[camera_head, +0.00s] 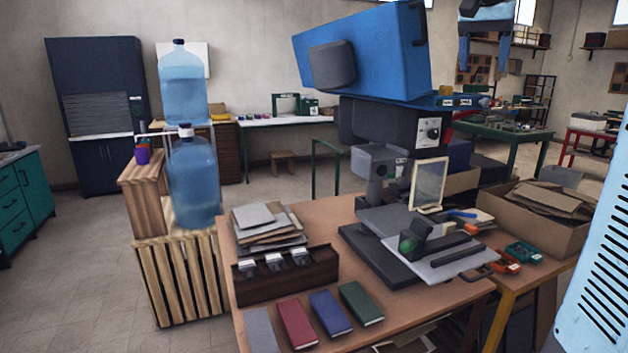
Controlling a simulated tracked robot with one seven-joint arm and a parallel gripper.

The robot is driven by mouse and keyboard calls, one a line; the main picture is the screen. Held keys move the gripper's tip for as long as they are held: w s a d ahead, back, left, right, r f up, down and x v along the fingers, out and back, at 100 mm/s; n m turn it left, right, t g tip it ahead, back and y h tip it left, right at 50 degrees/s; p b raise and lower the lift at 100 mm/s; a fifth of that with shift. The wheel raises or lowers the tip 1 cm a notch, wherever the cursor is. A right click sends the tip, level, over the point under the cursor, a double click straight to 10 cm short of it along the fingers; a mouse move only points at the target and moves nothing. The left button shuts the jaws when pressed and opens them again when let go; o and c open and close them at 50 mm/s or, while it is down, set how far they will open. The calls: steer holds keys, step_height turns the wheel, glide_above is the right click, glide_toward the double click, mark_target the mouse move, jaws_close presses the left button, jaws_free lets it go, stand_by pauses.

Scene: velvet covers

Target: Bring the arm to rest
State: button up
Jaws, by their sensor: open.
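My gripper (484,58) shows at the top right of the head view, cut by the upper edge. Its two blue fingers point down and stand apart, with nothing between them. It hangs in the air, to the right of the big blue press head. The rest of my arm is mostly out of the picture.
A brown worktable (310,222) bears a press (362,55) with a tall blue head, several coloured covers, a dark rack (287,277) and stacked boards (268,228). A cardboard box (534,220) stands right. Water bottles (194,185) stand left; open floor lies further left.

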steer(key=s+a+f+n+t+y, duration=0.1)
steer(key=s+a+f+n, duration=0.2)
steer(key=s+f, duration=0.9)
steer(key=s+a+f+n+t+y, duration=0.1)
steer(key=s+a+f+n, duration=0.3)
steer(key=s+a+f, duration=0.4)
steer(key=s+f, duration=0.5)
steer(key=f, duration=0.2)
steer(key=shift+f+y, duration=0.3)
steer(key=shift+y, duration=0.1)
steer(key=shift+a, duration=0.1)
steer(key=shift+c, duration=0.4)
